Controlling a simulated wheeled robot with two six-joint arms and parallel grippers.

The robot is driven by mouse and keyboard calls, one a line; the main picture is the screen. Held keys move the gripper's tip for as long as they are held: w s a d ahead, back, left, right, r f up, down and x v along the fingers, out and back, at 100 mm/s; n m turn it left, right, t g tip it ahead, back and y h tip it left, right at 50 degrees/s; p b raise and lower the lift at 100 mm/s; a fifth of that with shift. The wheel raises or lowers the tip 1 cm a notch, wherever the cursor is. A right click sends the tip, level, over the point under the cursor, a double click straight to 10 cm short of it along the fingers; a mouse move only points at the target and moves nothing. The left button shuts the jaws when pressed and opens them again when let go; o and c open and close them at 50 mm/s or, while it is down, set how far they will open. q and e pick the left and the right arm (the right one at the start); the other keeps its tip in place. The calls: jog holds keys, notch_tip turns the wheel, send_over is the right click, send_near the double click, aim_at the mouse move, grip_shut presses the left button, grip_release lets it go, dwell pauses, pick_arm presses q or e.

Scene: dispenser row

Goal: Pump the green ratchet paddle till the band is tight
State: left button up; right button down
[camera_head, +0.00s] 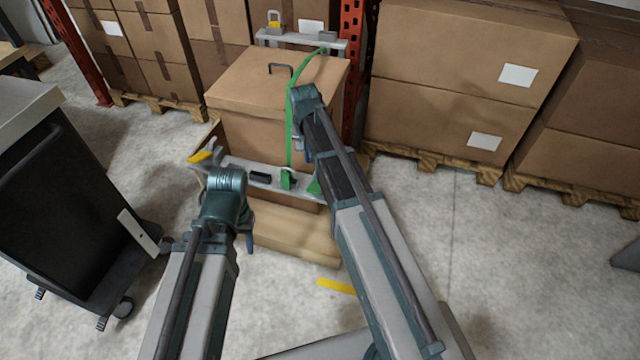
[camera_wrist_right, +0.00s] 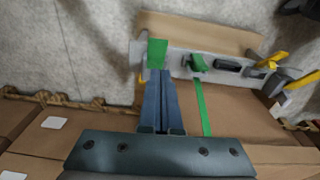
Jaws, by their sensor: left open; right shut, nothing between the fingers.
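The green band (camera_head: 290,130) runs over a cardboard box (camera_head: 245,90) from the back rail down to the front rail (camera_head: 235,165). It also shows in the right wrist view (camera_wrist_right: 202,108). A green ratchet part (camera_head: 287,179) sits on the front rail at the band's lower end. The flat green piece beside it, which looks like the paddle (camera_head: 314,187), is also in the right wrist view (camera_wrist_right: 157,52). My right gripper (camera_wrist_right: 158,73) is shut and empty, its tips at this piece; I cannot tell whether they touch. My left gripper (camera_head: 249,240) is open, left of and below the rail.
A black fitting (camera_head: 260,177) and a yellow-handled part (camera_head: 202,156) sit on the front rail, left of the ratchet. A dark cart (camera_head: 65,200) stands at the left. Stacked boxes on pallets (camera_head: 470,80) stand at the right. Floor at the right front is clear.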

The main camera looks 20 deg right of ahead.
jog(key=shift+w+d+f+m, duration=0.15)
jog(key=shift+w+d+f, duration=0.05)
jog(key=shift+w+d, duration=0.25)
jog(key=shift+w+d+f+m, duration=0.15)
jog(key=shift+w+d+f, duration=0.05)
jog(key=shift+w+d, duration=0.25)
jog(key=b, duration=1.1)
send_over(314, 189)
jog(key=w, duration=0.1)
jog(key=f, duration=1)
jog(key=shift+w+d+f, duration=0.15)
jog(key=shift+d+f, duration=0.2)
jog(key=shift+d, duration=0.05)
jog(key=shift+s+a+f+b, duration=0.15)
jog(key=shift+s+f+b, duration=0.1)
jog(key=shift+f+b, duration=0.25)
jog(key=shift+s+a+f+b, duration=0.15)
jog(key=shift+s+f+b, duration=0.1)
jog(key=shift+f+b, duration=0.25)
jog(key=shift+s+a+f+b, duration=0.2)
jog(key=shift+f+b, duration=0.25)
jog(key=shift+s, duration=0.1)
